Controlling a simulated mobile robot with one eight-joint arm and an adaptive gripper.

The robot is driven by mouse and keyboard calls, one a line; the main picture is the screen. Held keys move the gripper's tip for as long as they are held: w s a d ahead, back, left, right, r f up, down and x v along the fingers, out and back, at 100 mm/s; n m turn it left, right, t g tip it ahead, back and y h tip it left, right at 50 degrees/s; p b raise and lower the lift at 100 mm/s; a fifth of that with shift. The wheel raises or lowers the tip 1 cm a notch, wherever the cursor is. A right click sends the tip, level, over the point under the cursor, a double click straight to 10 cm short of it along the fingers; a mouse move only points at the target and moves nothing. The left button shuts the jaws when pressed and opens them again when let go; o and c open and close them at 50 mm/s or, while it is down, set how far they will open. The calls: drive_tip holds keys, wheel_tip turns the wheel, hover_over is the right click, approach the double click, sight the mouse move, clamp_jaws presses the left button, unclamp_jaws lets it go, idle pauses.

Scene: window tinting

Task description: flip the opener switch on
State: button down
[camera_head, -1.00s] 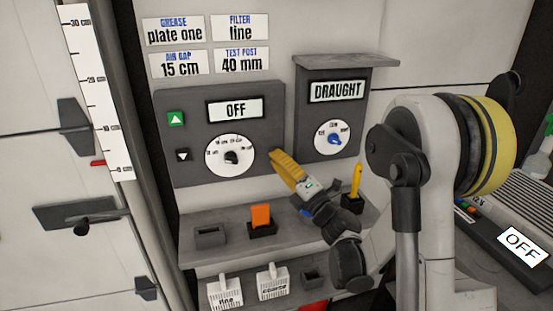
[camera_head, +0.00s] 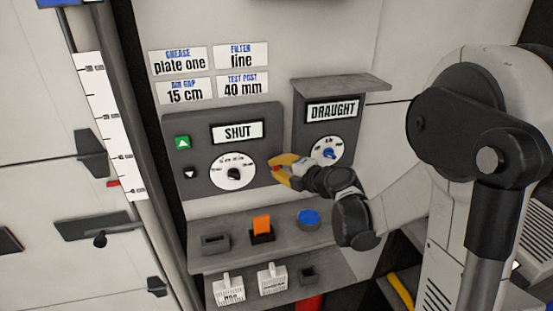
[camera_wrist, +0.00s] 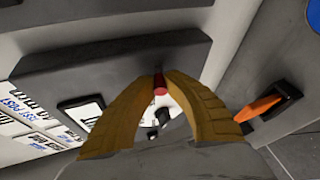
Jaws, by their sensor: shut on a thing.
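The grey control panel (camera_head: 200,155) on the wall has a display (camera_head: 237,132) reading SHUT, a dial (camera_head: 233,172), and up and down buttons. My gripper (camera_head: 279,170) is at the panel's right edge. Its yellow fingers are closed around a small red piece, seen as a red cylinder (camera_wrist: 160,86) between the fingertips in the wrist view. This red piece sits at the panel's edge and looks like a switch lever; its base is mostly hidden. An orange rocker (camera_head: 262,226) stands in a black base on the shelf below, apart from my gripper; it also shows in the wrist view (camera_wrist: 258,108).
The DRAUGHT box (camera_head: 316,143) with its blue-knobbed dial is just right of my gripper, under a small ledge. A blue round button (camera_head: 308,217) and a grey socket (camera_head: 215,242) are on the shelf. Filters (camera_head: 272,279) labelled in white stand lower. A ruler strip (camera_head: 110,130) is at left.

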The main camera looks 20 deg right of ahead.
drive_tip(key=shift+w+a+r+g+p, duration=0.1)
drive_tip(key=shift+r+g+p, duration=0.2)
drive_tip(key=shift+g+p, duration=0.6)
drive_tip(key=c, duration=1.4)
unclamp_jaws()
drive_tip(key=shift+w+a, duration=0.1)
drive_tip(key=shift+s+d+r, duration=0.2)
drive_tip(key=shift+s+d, duration=0.1)
drive_tip(key=shift+s, duration=0.1)
drive_tip(key=v, duration=1.1)
drive_tip(key=shift+a, duration=0.15)
